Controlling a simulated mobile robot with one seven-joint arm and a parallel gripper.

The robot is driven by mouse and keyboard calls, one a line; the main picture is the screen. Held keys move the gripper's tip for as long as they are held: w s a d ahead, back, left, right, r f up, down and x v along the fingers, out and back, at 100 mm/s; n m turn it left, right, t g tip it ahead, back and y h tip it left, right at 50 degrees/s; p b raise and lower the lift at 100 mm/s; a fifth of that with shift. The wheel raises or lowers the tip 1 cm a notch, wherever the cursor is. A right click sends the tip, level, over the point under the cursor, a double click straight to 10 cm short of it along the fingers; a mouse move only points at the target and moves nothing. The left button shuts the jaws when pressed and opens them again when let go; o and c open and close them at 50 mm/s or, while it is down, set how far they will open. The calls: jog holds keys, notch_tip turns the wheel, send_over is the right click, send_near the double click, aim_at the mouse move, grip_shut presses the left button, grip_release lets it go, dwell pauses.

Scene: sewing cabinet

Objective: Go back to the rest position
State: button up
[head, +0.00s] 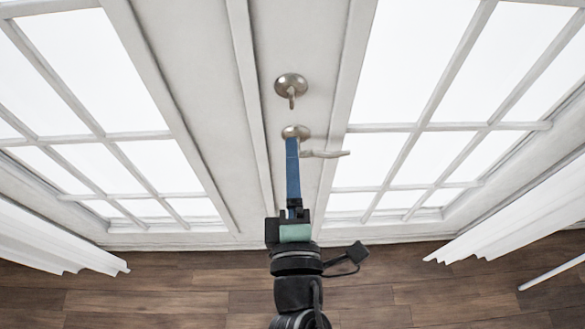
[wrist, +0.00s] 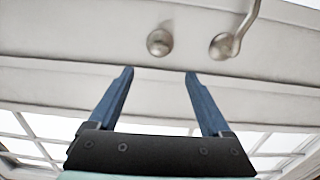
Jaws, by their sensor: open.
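My gripper (wrist: 160,76) is open and empty, with its two blue fingers spread apart in the wrist view. In the head view my gripper (head: 291,140) reaches up in front of the white double door, and its fingers overlap in the picture. A lever handle (head: 325,154) on a round metal rose (head: 295,132) shows right behind the fingertips; part of it is hidden. A round lock plate (head: 291,86) with a small thumb turn sits above it. In the wrist view the lever handle (wrist: 240,35) and the lock plate (wrist: 159,42) lie beyond the fingertips. I cannot tell whether the fingers touch the handle.
Glass-paned doors stand on the left (head: 80,90) and right (head: 440,100) and look shut. White curtains hang at the left (head: 50,238) and right (head: 515,215). A thin white rod (head: 552,272) shows at the far right. The wooden floor (head: 150,290) in front is clear.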

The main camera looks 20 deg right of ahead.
dwell(0.6)
jog(key=w+a+r+m+t, duration=0.1)
jog(key=w+r+m+t, duration=0.3)
jog(key=r, duration=0.7)
jog(key=w+a+r+m, duration=0.1)
jog(key=w+r+m, duration=0.3)
jog(key=r, duration=0.8)
jog(key=s+a+r+m+t+y, duration=0.2)
jog(key=a+r, duration=0.1)
jog(key=r, duration=0.5)
jog(key=s+a+r+m+t+y, duration=0.2)
jog(key=s+a+r, duration=0.1)
jog(key=r, duration=0.5)
jog(key=s+a+r+m+t+y, duration=0.2)
jog(key=a+r, duration=0.1)
jog(key=r, duration=0.5)
jog(key=shift+s+r+p, duration=0.2)
jog(key=shift+s+p, duration=0.15)
